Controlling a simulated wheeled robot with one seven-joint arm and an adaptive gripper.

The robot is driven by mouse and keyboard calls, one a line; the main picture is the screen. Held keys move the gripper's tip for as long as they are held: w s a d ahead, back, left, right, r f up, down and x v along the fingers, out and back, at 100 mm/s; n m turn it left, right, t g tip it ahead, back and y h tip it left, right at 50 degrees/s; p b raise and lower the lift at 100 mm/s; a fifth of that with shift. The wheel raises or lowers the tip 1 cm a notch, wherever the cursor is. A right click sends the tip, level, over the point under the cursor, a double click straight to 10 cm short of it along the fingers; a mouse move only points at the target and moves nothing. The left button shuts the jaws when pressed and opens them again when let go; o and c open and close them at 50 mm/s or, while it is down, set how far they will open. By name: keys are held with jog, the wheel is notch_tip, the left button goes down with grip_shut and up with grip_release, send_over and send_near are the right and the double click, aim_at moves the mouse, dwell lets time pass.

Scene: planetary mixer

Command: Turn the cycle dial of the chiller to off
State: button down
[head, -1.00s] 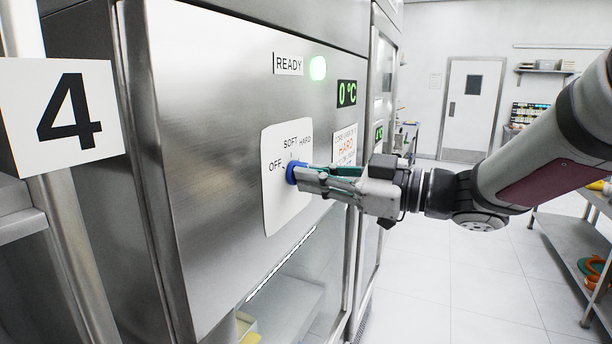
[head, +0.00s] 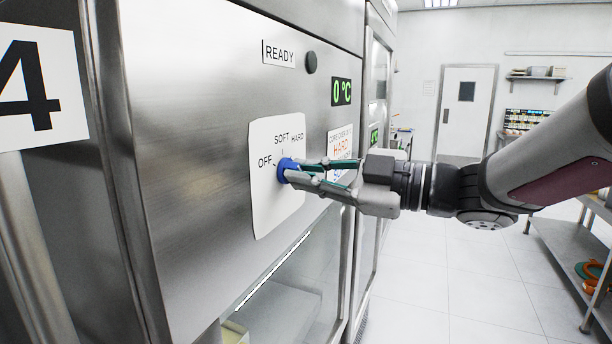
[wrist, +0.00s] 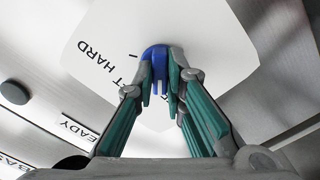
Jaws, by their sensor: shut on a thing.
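The chiller (head: 190,110) has a steel front with a white dial plate (head: 262,215) marked OFF, SOFT and HARD. The blue cycle dial (head: 284,168) sits in the middle of the plate, and it also shows in the wrist view (wrist: 156,52). My gripper (head: 296,172) has its fingers shut on the dial from the right. In the wrist view, my two fingertips (wrist: 161,80) flank the dial. The fingers hide part of the dial, so I cannot tell its exact pointing. The round lamp (head: 311,62) beside the READY label (head: 279,54) is dark. The display (head: 342,92) reads 0 °C.
A sign with a 4 (head: 40,90) stands at the left. A printed notice (head: 341,146) is on the chiller behind my gripper. A metal shelf rack (head: 570,245) stands at the right. The tiled floor (head: 440,280) between is clear.

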dwell(0.4)
jog(key=shift+n+b, duration=1.15)
jog(key=shift+n, duration=0.35)
jog(key=c, duration=1.5)
grip_release()
jog(key=shift+d, duration=0.1)
jog(key=shift+p+v, duration=0.9)
jog(key=shift+v, duration=2.5)
